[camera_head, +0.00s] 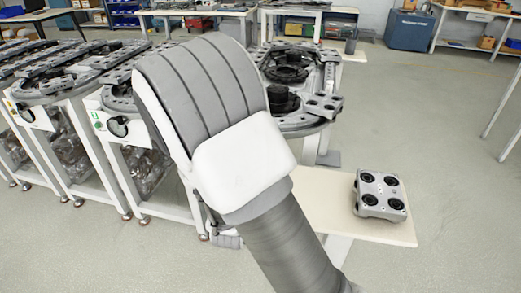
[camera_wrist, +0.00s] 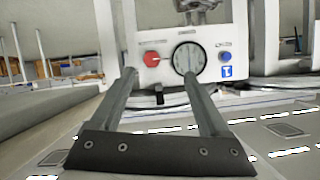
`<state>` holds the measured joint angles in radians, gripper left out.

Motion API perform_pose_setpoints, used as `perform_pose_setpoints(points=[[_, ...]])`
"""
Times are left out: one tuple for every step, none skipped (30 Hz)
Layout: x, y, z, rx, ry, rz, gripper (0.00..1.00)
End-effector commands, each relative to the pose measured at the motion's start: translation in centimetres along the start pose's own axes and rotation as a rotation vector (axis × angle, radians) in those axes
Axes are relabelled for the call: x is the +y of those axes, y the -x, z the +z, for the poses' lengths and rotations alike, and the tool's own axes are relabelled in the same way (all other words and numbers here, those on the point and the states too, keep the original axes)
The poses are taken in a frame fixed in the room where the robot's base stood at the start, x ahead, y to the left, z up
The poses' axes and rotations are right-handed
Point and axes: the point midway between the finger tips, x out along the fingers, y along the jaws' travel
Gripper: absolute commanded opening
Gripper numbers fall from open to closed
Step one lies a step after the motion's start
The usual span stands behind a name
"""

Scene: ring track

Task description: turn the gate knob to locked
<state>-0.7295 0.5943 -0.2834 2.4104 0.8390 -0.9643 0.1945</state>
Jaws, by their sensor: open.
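In the wrist view a round grey knob (camera_wrist: 188,58) with a dark rim sits on a white panel (camera_wrist: 241,38). A pale mark on its face seems to point left, toward a red button (camera_wrist: 151,58); the lettering is too small to read. My gripper (camera_wrist: 160,74) is open and empty, its two fingers reaching toward the panel below the red button and knob. The right fingertip overlaps the knob's lower edge in the picture; I cannot tell whether they touch. In the head view my arm hides my gripper and this panel.
A blue button (camera_wrist: 225,56) and a blue label (camera_wrist: 226,72) are right of the knob. In the head view, similar stations with a black knob (camera_head: 118,126) stand left. A grey block with black rings (camera_head: 380,194) lies on a pale table (camera_head: 335,210). Floor at right is clear.

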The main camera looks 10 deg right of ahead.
Motion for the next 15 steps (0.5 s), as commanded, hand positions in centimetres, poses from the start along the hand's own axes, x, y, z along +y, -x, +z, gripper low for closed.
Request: perform_pose_setpoints(points=[[0.6,-0.6,1.9,0.054,0.037,0.012,0.79],[0.8,-0.7,2.3,0.091,0.054,0.018,0.79],[1.2,-0.8,2.7,0.14,0.075,0.024,0.79],[1.3,-0.8,3.0,0.174,0.091,0.027,0.79],[1.5,-0.8,3.2,0.206,0.106,0.029,0.79],[1.6,-0.7,3.4,0.247,0.124,0.03,0.79],[1.7,-0.7,3.5,0.274,0.136,0.029,0.79],[1.8,-0.6,3.5,0.298,0.148,0.029,0.79],[1.9,-0.5,3.6,0.326,0.161,0.028,0.79],[1.9,-0.4,3.7,0.343,0.169,0.027,0.79],[1.9,-0.3,3.7,0.358,0.176,0.026,0.79],[1.9,-0.2,3.7,0.373,0.183,0.025,0.79],[1.9,-0.2,3.6,0.381,0.186,0.024,0.79],[1.9,-0.3,3.6,0.388,0.188,0.024,0.79],[1.9,-0.4,3.5,0.393,0.19,0.024,0.79]])
